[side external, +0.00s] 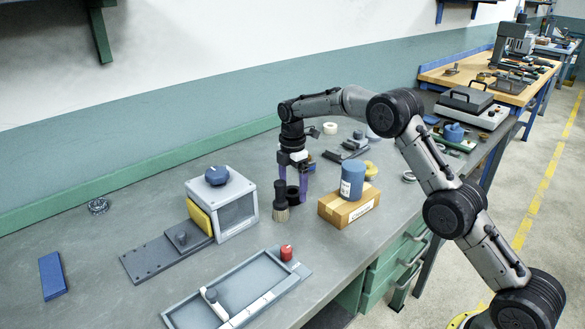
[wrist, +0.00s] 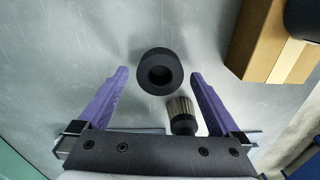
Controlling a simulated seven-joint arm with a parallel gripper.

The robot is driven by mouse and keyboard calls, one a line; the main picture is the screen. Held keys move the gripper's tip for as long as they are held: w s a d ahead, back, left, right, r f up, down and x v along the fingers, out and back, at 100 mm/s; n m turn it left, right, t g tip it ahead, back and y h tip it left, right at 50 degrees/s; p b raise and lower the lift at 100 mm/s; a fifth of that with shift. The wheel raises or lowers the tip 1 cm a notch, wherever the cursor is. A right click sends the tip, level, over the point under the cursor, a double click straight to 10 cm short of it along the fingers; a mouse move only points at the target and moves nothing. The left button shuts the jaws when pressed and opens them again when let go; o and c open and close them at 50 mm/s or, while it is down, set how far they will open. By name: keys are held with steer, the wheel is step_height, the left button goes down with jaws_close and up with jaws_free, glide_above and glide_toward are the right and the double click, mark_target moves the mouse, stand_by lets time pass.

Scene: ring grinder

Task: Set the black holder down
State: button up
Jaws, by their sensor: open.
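The black holder (wrist: 160,70) is a short, round, ring-like piece with a dark hole in its middle. In the side view the holder (side external: 294,197) stands upright on the grey bench, just below my fingertips. My gripper (side external: 294,184) points down with its purple fingers spread. In the wrist view my gripper (wrist: 158,76) is open, with a finger on either side of the holder and a visible gap on both sides. Nothing is held. The holder's underside is hidden.
A black-handled brush (side external: 281,202) stands close beside the holder, bristles down; it also shows in the wrist view (wrist: 181,114). A cardboard box (side external: 346,207) carrying a blue cylinder (side external: 353,179) is at the right. A grey-framed machine (side external: 225,205) stands left.

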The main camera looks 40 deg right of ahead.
mark_target(292, 191)
step_height(292, 191, up, 10)
steer(key=s+a+r+m+t, duration=0.15)
steer(key=s+r+m, duration=0.25)
steer(key=s+r, duration=0.5)
steer(key=s+a+r+m+t, duration=0.2)
steer(key=s+r+m, duration=0.3)
steer(key=s, duration=0.6)
steer(key=s+f+m+t, duration=0.1)
steer(key=s+f+m, duration=0.3)
steer(key=s, duration=0.6)
steer(key=s+a+f+m+t, duration=0.1)
steer(key=s+f+m, duration=0.2)
steer(key=s, duration=0.8)
steer(key=shift+s+a+f+m, duration=0.25)
steer(key=shift+s+f+m, duration=0.05)
steer(key=shift+f+m, duration=0.15)
